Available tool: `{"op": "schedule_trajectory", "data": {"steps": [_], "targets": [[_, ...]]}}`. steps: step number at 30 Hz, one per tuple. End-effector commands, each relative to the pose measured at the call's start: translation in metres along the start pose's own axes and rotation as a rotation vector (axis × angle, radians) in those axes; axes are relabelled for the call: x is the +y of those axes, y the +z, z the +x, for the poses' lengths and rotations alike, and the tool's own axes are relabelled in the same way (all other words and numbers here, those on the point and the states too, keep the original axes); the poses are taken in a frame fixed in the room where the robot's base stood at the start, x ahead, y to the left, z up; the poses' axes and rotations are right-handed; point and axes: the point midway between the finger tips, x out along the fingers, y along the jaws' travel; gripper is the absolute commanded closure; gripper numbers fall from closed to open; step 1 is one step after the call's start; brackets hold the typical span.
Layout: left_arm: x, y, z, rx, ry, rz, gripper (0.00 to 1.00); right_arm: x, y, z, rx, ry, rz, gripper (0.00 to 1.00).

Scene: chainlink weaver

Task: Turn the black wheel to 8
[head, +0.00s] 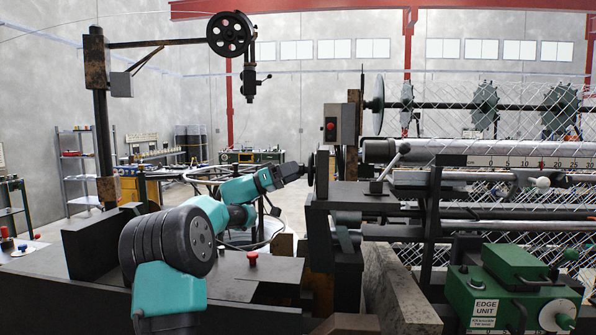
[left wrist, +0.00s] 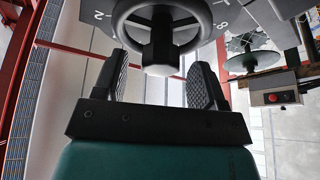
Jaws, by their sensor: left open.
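The black wheel (left wrist: 121,18) fills the top of the left wrist view, with a thick rim, spokes and a protruding central hub. A grey plate behind it carries printed numerals; a 2 shows left of the wheel and an 8 to its right. Which numeral the wheel is set to is unclear. My left gripper (left wrist: 160,80) is open, with its two fingers just short of the wheel, one on each side of the hub's line. No contact is clear. In the head view the left gripper (head: 303,170) is small beside the wheel's dark edge (head: 311,168). My right gripper is out of view.
A grey control box with a red button (head: 331,126) stands above the wheel. A lever (head: 392,166) and rollers lie to its right. A green edge unit (head: 505,290) is at the lower right. A red knob (head: 252,258) stands on the dark bench below my left arm.

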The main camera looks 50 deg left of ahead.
Motion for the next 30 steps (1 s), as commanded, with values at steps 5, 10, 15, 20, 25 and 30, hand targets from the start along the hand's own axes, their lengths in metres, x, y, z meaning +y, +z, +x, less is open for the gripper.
{"op": "schedule_trajectory", "data": {"steps": [5,10,15,20,25,30], "targets": [[0.0,0.0,0.016,0.0,0.001,-0.001,0.35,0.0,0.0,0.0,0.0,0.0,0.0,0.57],[0.0,0.0,0.019,0.0,0.0,-0.001,0.35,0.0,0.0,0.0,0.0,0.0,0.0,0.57],[0.0,0.0,0.019,0.0,0.0,-0.001,0.36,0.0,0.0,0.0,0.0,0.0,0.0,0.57],[0.0,0.0,0.019,0.0,0.0,-0.001,0.52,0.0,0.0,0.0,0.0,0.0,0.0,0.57],[0.0,0.0,0.018,0.0,0.0,-0.001,0.68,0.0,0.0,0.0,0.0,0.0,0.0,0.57],[0.0,0.0,0.018,0.0,0.0,-0.001,0.84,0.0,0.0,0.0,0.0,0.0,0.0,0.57]]}}
